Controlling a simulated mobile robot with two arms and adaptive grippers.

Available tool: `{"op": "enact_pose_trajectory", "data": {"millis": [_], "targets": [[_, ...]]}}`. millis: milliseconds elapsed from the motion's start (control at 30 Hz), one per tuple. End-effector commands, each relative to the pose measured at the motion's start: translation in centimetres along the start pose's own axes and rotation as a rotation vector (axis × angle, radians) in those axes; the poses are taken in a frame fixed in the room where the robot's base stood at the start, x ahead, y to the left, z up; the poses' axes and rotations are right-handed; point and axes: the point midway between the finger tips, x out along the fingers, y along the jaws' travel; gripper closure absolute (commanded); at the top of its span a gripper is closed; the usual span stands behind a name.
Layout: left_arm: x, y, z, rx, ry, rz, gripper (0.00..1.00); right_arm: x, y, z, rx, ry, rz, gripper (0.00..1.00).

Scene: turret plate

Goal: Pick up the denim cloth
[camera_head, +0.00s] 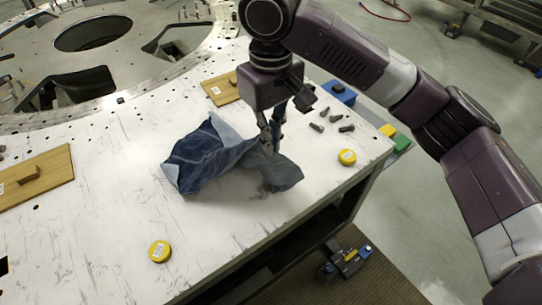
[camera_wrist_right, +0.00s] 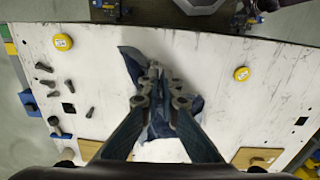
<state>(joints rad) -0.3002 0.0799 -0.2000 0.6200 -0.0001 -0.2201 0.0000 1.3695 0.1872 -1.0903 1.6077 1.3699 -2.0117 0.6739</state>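The denim cloth (camera_head: 212,158) is a crumpled blue piece on the white worktable. Its middle is drawn up to my right gripper (camera_head: 269,146), whose fingers point down and pinch it. The right part of the cloth hangs slightly over the tabletop with a shadow below. In the right wrist view my right gripper's fingers (camera_wrist_right: 155,88) meet over the cloth (camera_wrist_right: 132,62) and hide much of it. A grey jointed part at the left edge of the head view looks like my left gripper (camera_head: 8,88); its fingertips are unclear.
Yellow round tapes (camera_head: 159,251) (camera_head: 347,157) lie on the white table (camera_head: 110,215). Several dark bolts (camera_head: 346,128) and a blue block (camera_head: 338,93) are at the right. Wooden boards with handles (camera_head: 50,181) (camera_head: 222,90) flank the large round metal turret plate (camera_head: 130,75). The front table is mostly clear.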

Motion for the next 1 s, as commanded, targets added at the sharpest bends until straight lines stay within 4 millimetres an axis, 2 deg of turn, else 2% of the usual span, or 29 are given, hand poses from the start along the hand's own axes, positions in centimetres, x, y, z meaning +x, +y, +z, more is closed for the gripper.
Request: {"op": "enact_pose_trajectory", "data": {"millis": [33, 233, 500, 767, 1000], "targets": [[0.0, 0.0, 0.0, 0.000, 0.000, 0.000, 0.60, -0.9, 0.1, -0.1, 0.001, 0.003, 0.004, 1.00], [0.0, 0.0, 0.0, 0.000, 0.000, 0.000, 0.60, -2.6, 0.1, -0.1, 0.001, 0.002, 0.002, 1.00], [0.0, 0.0, -0.1, 0.000, 0.001, 0.000, 0.60, -8.9, 0.1, -0.1, 0.003, 0.004, 0.004, 1.00], [0.0, 0.0, -0.1, 0.000, 0.001, 0.000, 0.60, -11.4, 0.0, -0.1, 0.001, 0.003, 0.002, 1.00], [0.0, 0.0, -0.1, 0.000, 0.001, 0.000, 0.60, -17.1, 0.1, -0.1, 0.005, 0.005, 0.005, 1.00]]}}
